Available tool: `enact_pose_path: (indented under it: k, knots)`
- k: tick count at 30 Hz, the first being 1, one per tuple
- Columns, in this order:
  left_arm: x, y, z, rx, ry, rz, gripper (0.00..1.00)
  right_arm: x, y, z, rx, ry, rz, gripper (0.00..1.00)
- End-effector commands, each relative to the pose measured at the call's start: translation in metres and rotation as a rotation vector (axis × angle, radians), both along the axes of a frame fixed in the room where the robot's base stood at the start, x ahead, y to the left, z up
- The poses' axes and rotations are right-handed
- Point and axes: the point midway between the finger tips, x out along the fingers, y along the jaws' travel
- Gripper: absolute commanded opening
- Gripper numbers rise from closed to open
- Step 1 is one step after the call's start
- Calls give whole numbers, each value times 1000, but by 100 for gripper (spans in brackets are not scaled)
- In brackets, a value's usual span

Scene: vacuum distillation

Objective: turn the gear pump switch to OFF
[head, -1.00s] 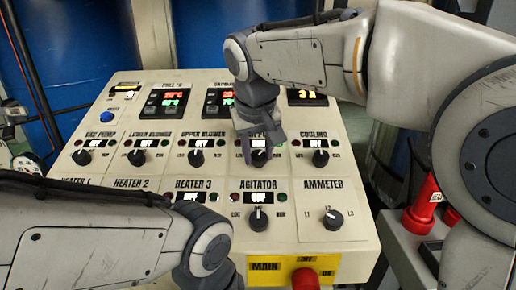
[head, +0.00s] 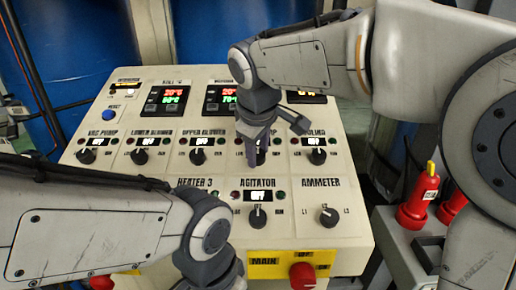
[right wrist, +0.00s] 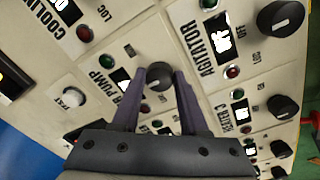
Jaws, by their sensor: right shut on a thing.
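The gear pump switch is a black round knob (right wrist: 158,78) with a light pointer mark. In the right wrist view it sits between the two fingers of my right gripper (right wrist: 160,88), which is shut on it. In the head view my right gripper (head: 272,138) comes down over the switch, between the upper blower and cooling knobs. It hides most of the switch and part of its label. The gear pump display (right wrist: 121,78) is lit beside the knob, partly behind a finger, and its text is unreadable. My left arm crosses the lower left; its gripper is outside the frame.
The upper blower knob (head: 197,157) and cooling knob (head: 319,156) flank the gripper closely. The agitator knob (head: 257,217) and ammeter knob (head: 328,216) lie below. A red main knob (head: 302,275) is at the panel's front. Red bottles (head: 417,196) stand at right.

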Motion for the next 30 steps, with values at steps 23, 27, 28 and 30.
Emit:
enact_pose_path:
  k: [23, 27, 28, 30]
  knots:
    - [0, 0, 1, 0, 0, 0, 50, 0, 0, 1, -5, -2, 15, 73]
    - [0, 0, 1, 0, 0, 0, 50, 0, 0, 1, -5, -2, 15, 73]
    - [0, 0, 0, 0, 0, 0, 50, 0, 0, 2, -5, -2, 15, 73]
    - [0, 0, 0, 0, 0, 0, 50, -2, 1, 7, -4, -4, 16, 73]
